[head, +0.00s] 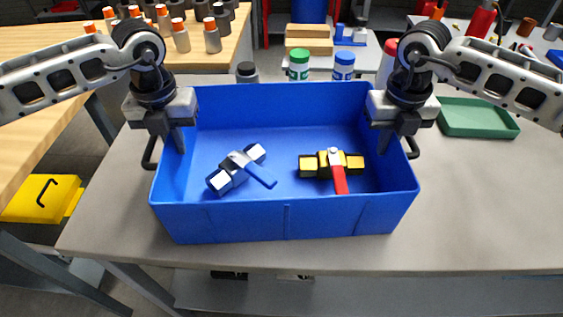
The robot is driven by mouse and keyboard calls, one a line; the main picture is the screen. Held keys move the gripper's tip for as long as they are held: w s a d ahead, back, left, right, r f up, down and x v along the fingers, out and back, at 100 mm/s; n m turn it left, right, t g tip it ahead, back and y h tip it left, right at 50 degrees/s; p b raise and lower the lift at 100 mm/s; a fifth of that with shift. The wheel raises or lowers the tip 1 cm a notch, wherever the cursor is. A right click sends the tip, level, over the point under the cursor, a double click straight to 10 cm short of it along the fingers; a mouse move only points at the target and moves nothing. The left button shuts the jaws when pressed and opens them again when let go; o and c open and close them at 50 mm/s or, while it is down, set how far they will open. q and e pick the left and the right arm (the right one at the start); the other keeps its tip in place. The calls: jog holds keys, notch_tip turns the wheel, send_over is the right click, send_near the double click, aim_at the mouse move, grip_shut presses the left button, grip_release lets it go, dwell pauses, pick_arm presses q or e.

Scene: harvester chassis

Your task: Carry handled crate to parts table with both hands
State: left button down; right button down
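The blue handled crate (287,221) is level on, or just above, a grey tabletop in the middle of the head view. It has dark handles on its left side (149,153) and right side (412,148). Inside lie a silver valve with a blue lever (238,169) and a brass valve with a red lever (332,166). My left gripper (168,138) points down at the left wall, one finger inside the crate. My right gripper (396,137) is likewise at the right wall. The outer fingers and any contact are unclear, so I cannot tell whether they grip.
The grey table (490,200) is clear to the right, with a green tray (478,118) further back. Bottles (299,65) stand behind the crate. A wooden table (40,140) is at the left, with a yellow case (42,199) below it.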

pick_arm(q)
jog(key=shift+w+r, duration=0.15)
jog(key=shift+r, duration=0.1)
pick_arm(e)
jog(key=shift+w+r, duration=0.15)
jog(key=shift+r, duration=0.15)
